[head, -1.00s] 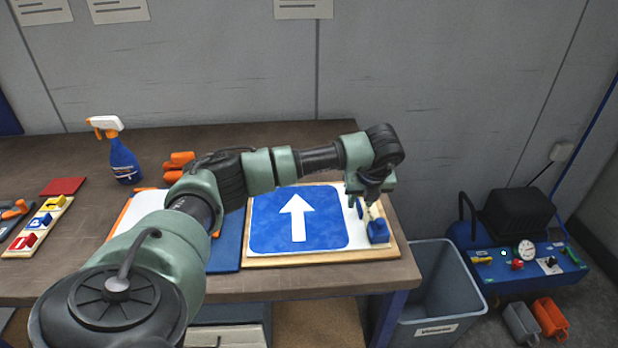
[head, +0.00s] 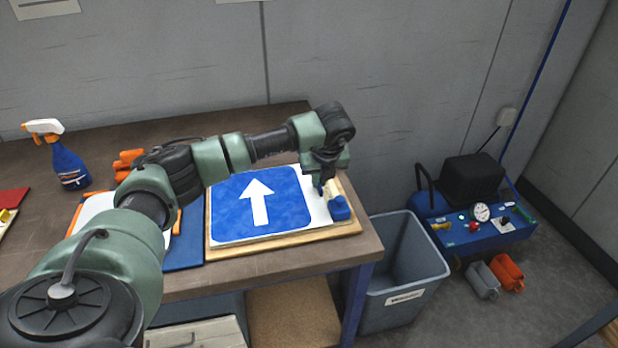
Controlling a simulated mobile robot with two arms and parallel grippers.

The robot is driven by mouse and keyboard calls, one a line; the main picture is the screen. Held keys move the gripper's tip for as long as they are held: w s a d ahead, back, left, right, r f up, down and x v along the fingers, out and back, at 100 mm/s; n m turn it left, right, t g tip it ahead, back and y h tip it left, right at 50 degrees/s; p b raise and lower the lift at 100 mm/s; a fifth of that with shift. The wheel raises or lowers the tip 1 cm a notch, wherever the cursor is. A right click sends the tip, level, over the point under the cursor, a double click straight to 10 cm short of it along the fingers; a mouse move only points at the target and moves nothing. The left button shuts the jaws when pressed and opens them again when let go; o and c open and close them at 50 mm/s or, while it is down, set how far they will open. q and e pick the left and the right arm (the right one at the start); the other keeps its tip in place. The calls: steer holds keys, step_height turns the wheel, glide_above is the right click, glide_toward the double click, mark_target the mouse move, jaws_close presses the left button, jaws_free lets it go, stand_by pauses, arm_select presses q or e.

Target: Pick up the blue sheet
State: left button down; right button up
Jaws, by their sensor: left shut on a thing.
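The blue sheet (head: 228,211) with a white up arrow and a white right margin lies flat on a wooden board (head: 290,242) on the workbench. My left gripper (head: 321,189) reaches over from the left, pointing down at the sheet's right margin. It is shut on the edge of the sheet there; the fingertips are small and partly dark, so the exact grip is hard to see. The sheet shows no clear lift from the board. My right gripper is not in view.
A small blue block (head: 340,208) sits on the board just right of my left gripper. A spray bottle (head: 62,158) stands at the back left. A grey bin (head: 405,262) and a blue compressor (head: 470,228) stand on the floor at the right, beyond the bench (head: 225,273).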

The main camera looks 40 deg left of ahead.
arm_select(q)
step_height(320, 180, up, 23)
stand_by(0.9)
steer(key=shift+f, duration=0.2)
stand_by(0.3)
